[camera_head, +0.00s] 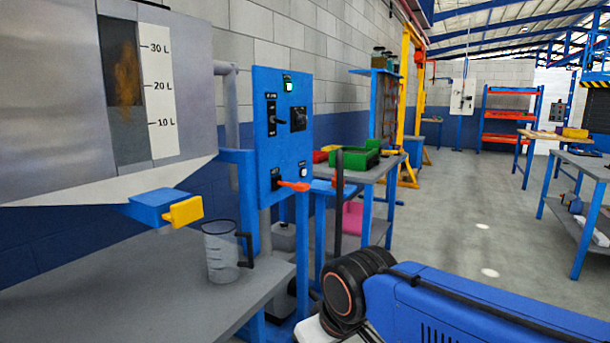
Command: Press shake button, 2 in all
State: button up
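A blue control panel (262,140) stands upright left of centre. It carries a green lit button (288,85) at the top, a black slide-like control (271,114), a black switch (298,118) and a small white button (303,170) low on its right. A red lever (294,186) sticks out at its lower edge. The labels are too small to read, so I cannot tell which is the shake button. My arm's blue link and black joint show at lower right; my gripper is not in view.
A grey tank (60,90) with a litre scale hangs at left, its yellow-handled valve (183,211) above a clear jug (221,252) on a grey table (150,300). A dark upright bar (338,205) stands right of the panel. Open floor (470,230) lies at right.

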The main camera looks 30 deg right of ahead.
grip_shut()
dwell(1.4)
